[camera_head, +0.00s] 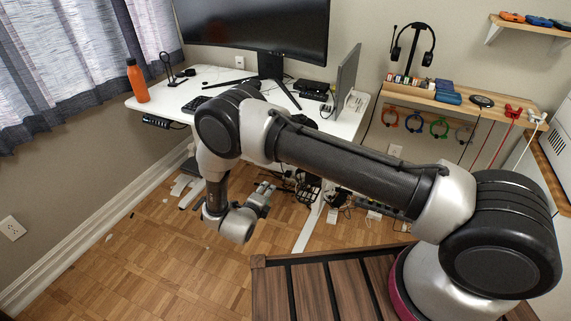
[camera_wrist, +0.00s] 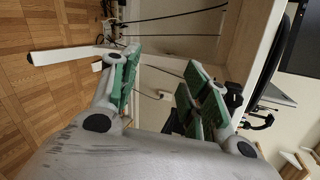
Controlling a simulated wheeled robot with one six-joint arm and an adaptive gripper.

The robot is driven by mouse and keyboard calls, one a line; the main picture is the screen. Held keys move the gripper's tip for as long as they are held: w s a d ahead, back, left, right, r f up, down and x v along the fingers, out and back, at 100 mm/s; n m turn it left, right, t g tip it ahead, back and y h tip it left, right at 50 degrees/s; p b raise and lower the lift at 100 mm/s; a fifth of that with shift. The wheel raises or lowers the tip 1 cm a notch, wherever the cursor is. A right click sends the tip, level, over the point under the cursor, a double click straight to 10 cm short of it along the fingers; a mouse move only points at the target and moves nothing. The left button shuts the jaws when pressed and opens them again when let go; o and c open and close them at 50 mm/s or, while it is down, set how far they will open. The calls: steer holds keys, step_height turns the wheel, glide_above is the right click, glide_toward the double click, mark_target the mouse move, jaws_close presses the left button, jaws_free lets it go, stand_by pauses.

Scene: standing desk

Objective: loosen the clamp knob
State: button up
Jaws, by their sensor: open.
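I cannot pick out the clamp knob for certain in either view. My gripper (camera_head: 263,194) is low in front of the white desk (camera_head: 205,75), below the height of its top, with the wood floor beneath it. In the wrist view my gripper (camera_wrist: 156,78) has its two green-padded fingers spread apart, with nothing held between them. Wall and thin dark cables show through the gap. Small dark parts (camera_wrist: 235,98) show just beyond the right finger by the desk's edge (camera_wrist: 243,45), too small to identify.
A monitor (camera_head: 262,25), keyboard (camera_head: 195,104) and orange bottle (camera_head: 137,80) are on the desk. Cables and a dark basket (camera_head: 303,187) hang below it. A wooden shelf (camera_head: 462,103) stands right. Open floor (camera_head: 110,265) lies left.

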steer(key=d+r+m+t+h, duration=0.2)
steer(key=d+r+m+h, duration=0.3)
steer(key=r+m, duration=0.45)
steer(key=x, duration=0.6)
steer(key=shift+w+a+h, duration=0.15)
steer(key=shift+w+h, duration=0.15)
steer(key=shift+w, duration=0.05)
steer(key=shift+r, duration=0.1)
jaws_close()
